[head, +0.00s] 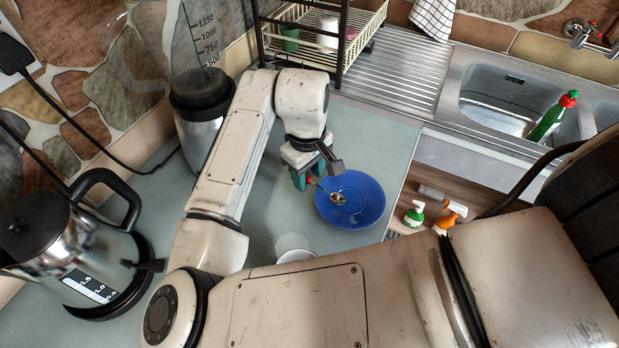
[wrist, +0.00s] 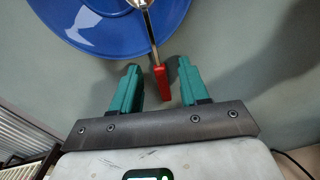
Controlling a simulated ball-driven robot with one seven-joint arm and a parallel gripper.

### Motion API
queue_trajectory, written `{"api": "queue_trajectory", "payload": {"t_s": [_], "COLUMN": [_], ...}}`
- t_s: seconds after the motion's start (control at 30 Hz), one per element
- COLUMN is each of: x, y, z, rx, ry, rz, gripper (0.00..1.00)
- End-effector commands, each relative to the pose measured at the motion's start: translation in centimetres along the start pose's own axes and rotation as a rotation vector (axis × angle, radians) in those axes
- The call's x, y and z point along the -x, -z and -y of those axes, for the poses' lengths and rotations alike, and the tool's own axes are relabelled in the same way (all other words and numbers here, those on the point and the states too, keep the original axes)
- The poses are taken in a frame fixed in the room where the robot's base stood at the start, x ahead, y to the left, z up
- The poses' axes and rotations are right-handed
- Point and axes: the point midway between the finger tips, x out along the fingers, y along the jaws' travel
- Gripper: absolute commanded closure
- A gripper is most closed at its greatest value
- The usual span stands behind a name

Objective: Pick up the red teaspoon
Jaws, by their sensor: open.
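The red teaspoon has a red handle end (wrist: 161,84) and a metal shaft and bowl. In the head view its metal bowl (head: 338,198) rests in the blue plate (head: 364,204), and the handle sticks out over the rim toward my gripper. The plate also shows in the wrist view (wrist: 95,38), at the top left. My gripper (wrist: 158,80) is open, its two green fingers on either side of the red handle end, with a gap on both sides. In the head view my gripper (head: 304,178) is at the plate's left edge, and part of the handle is hard to see there.
A white cup (head: 293,247) stands below the plate, partly hidden by my arm. A kettle (head: 75,240) and a blender (head: 202,110) stand to the left. A dish rack (head: 325,35) and a sink (head: 510,100) are behind.

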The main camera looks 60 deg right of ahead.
Motion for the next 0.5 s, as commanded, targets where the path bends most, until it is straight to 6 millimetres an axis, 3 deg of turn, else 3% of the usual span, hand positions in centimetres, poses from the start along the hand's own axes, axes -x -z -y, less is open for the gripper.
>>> {"api": "queue_trajectory", "payload": {"t_s": [0.27, 0.5], "x": [-0.48, -0.46], "y": [-0.01, -0.01], "z": [-0.01, -0.02], "rx": [0.000, 0.000], "ry": [-0.001, -0.001], "rz": [0.000, 0.000], "gripper": [0.55, 0.76]}}
